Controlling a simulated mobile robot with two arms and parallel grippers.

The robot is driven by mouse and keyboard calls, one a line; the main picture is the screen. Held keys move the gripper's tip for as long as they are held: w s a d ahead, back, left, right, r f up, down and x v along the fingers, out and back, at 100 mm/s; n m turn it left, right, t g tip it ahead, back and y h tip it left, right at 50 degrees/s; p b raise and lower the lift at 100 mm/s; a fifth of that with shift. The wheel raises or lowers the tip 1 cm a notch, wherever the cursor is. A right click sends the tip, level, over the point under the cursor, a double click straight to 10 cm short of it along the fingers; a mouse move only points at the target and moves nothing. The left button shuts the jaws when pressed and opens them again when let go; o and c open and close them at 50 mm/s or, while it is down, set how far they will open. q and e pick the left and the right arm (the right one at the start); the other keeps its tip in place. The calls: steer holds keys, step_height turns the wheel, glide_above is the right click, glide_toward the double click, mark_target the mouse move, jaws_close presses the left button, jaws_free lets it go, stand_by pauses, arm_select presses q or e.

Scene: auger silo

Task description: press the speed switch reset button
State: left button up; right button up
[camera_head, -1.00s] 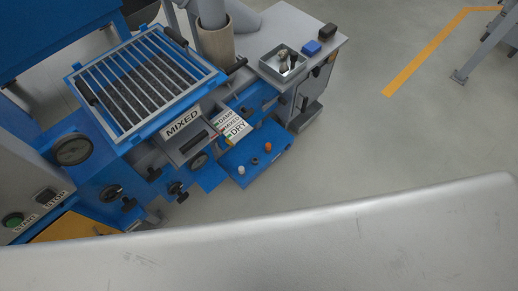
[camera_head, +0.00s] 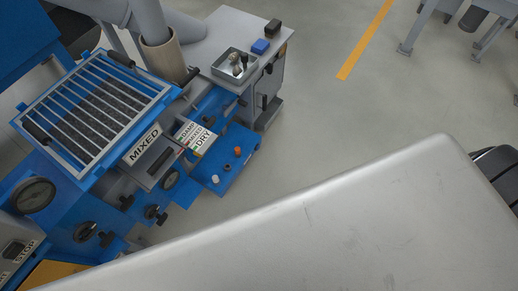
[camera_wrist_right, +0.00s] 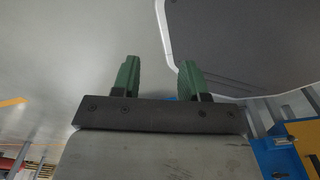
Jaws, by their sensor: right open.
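The blue machine shows at the left of the head view. On its low blue shelf (camera_head: 228,172) stand a small orange piece (camera_head: 238,151), a dark one (camera_head: 226,166) and a white one (camera_head: 215,179). I cannot tell which part, if any of these, is the speed switch reset button. My right gripper (camera_wrist_right: 159,64) shows in the right wrist view with its two green fingers apart and nothing between them. It is not clearly seen in the head view. My left gripper is not in view.
A barred grate (camera_head: 92,104) tops the machine, with a MIXED sign (camera_head: 142,145) below. A round gauge (camera_head: 34,195) and dark knobs are at left. A grey tray (camera_head: 233,66) and blue block (camera_head: 260,47) sit on a bench.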

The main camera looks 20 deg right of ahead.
jaws_close()
stand_by(1.5)
